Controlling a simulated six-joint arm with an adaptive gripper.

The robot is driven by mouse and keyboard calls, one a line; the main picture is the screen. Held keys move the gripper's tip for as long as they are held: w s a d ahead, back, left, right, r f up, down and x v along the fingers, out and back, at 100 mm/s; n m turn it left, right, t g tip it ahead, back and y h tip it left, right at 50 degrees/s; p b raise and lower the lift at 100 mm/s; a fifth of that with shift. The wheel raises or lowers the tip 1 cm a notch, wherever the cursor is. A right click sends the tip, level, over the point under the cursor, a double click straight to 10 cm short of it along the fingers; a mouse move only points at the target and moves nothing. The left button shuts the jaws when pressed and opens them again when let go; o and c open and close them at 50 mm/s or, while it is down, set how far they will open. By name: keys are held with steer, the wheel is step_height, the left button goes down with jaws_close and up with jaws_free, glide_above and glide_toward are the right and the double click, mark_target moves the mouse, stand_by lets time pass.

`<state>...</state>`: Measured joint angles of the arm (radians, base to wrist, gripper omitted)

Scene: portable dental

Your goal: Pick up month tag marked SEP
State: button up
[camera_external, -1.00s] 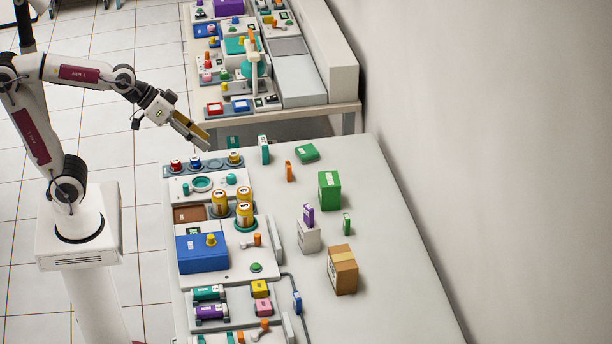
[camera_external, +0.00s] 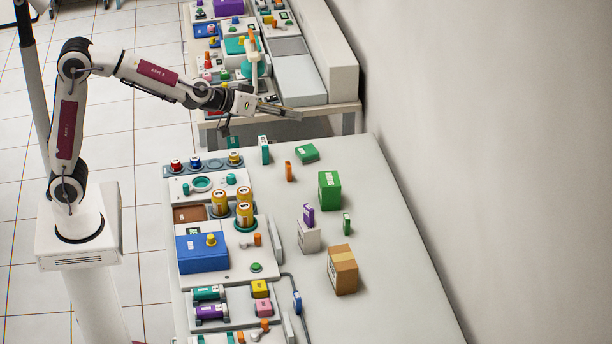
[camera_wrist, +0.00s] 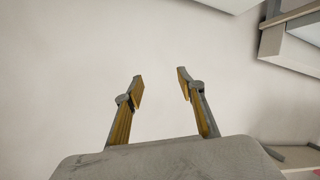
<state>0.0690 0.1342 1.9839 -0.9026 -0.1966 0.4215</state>
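Small coloured blocks and tags stand on the near table: a teal upright one (camera_external: 264,150), a green one lying flat (camera_external: 307,152), an orange one (camera_external: 289,171), a purple one (camera_external: 308,214) on a white box and a small green one (camera_external: 347,223). Their print is too small to read, so I cannot tell which is marked SEP. My gripper (camera_external: 290,112) is raised beyond the far end of this table, pointing right. In the wrist view my gripper (camera_wrist: 160,85) is open, its two fingers apart with nothing between them, facing a pale blank surface.
A green box (camera_external: 329,191), a white box (camera_external: 308,238) and a brown carton (camera_external: 342,270) stand on the near table (camera_external: 395,260). Yellow bottles (camera_external: 244,214) and a blue box (camera_external: 202,254) line its left side. A second cluttered table (camera_external: 340,108) is behind. The near table's right side is clear.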

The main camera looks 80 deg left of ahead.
steer(key=w+a+f+n+y, duration=0.2)
steer(key=w+a+f+y, duration=0.1)
steer(key=w+a+f, duration=0.15)
steer(key=n+g+y, duration=0.6)
steer(key=g+y, duration=0.2)
steer(key=g, duration=0.1)
glide_above(289, 163)
steer(key=s+d, duration=0.2)
steer(key=d, duration=0.3)
step_height(289, 163, down, 20)
steer(key=shift+a, duration=0.2)
steer(key=shift+f, duration=0.1)
steer(key=shift+t, duration=0.3)
steer(key=shift+f, duration=2.9)
steer(key=shift+f, duration=0.1)
